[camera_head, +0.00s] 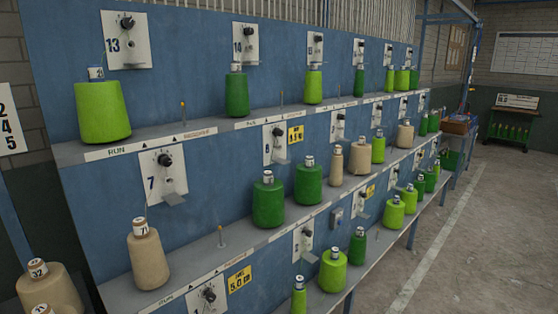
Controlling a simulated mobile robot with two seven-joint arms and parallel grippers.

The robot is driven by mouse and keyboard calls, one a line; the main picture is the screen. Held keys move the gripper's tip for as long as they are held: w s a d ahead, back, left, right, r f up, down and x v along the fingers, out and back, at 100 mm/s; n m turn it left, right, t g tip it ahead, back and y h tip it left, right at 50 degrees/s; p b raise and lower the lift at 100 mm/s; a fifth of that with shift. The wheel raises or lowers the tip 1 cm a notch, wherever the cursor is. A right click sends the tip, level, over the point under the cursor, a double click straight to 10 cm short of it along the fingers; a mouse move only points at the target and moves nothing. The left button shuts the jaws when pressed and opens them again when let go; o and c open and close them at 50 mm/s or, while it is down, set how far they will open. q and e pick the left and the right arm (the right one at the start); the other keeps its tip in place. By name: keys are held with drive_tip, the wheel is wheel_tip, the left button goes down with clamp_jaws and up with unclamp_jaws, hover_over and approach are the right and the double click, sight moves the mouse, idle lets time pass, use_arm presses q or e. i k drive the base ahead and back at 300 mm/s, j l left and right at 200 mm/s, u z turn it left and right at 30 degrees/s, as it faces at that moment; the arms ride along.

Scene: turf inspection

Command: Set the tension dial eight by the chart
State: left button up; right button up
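The tension dial eight is a dark knob on a white plate (268,145) in the middle row of the blue rack, right of the plate marked 7 (163,175). Its number is small and hard to read. A yellow tag (295,135) is fixed just right of it, its print too small to read surely. A white gridded sheet (527,52), possibly the chart, hangs on the far wall, its text unreadable. The knob's exact setting cannot be read. Neither of my grippers is in view.
Green and tan yarn cones stand along the rack's shelves (120,153); two dark green cones (268,200) stand below the dial. Tan cones (50,287) stand at the lower left. A small table (515,112) is at the far right. The concrete floor (480,240) at right is clear.

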sight(280, 133)
drive_tip(key=i+l+u, duration=0.35)
drive_tip(key=i+l, duration=0.2)
drive_tip(key=i+l+u, duration=0.2)
drive_tip(key=l, duration=0.2)
drive_tip(key=i+l+u, duration=0.15)
drive_tip(key=i+l, duration=0.15)
drive_tip(key=i+l+u, duration=0.2)
drive_tip(key=l, duration=0.3)
